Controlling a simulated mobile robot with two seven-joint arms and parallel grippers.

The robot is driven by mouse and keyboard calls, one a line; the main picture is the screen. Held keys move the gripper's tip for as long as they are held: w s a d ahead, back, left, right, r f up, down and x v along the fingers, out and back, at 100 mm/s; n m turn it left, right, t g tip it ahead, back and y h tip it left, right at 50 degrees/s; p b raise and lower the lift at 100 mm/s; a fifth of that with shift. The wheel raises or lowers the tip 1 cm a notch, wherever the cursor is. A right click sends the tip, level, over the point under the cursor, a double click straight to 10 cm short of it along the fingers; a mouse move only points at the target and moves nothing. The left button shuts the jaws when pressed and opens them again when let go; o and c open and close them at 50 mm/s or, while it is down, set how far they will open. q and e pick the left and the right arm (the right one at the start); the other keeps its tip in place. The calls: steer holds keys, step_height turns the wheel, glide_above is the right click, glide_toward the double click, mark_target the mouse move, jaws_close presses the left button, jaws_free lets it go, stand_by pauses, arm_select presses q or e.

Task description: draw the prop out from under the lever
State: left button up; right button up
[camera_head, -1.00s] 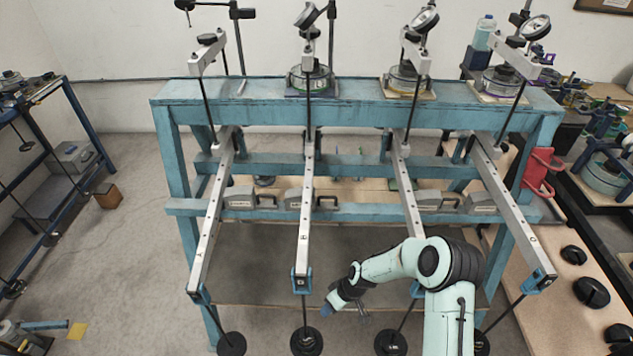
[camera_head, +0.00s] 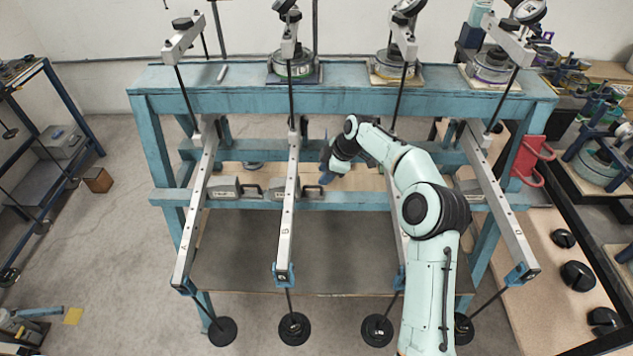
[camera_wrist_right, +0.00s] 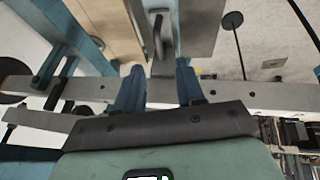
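Grey blocks with dark handles sit on the blue frame's lower crossbar by the levers. One block (camera_head: 225,187) is just right of lever A (camera_head: 194,215). Another is by lever B (camera_head: 287,215), its handle (camera_head: 313,188) pointing right. My right gripper (camera_head: 326,166) is just above and right of that handle, partly hidden by its own wrist. In the right wrist view its two blue fingers (camera_wrist_right: 158,88) are apart with nothing clasped. A grey block (camera_wrist_right: 198,25) with a dark handle (camera_wrist_right: 158,32) lies just beyond them. The left gripper is not in view.
Lever D (camera_head: 500,205) stands at the right; my arm hides most of the lever between B and D. Dark weights (camera_head: 294,328) hang below the lever ends. A red bracket (camera_head: 532,160) is on the right post. Open floor (camera_head: 110,240) lies left.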

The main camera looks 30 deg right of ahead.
mark_target(314, 186)
steer(key=x, duration=0.6)
steer(key=shift+w+f, duration=0.2)
steer(key=shift+f, duration=0.05)
jaws_close()
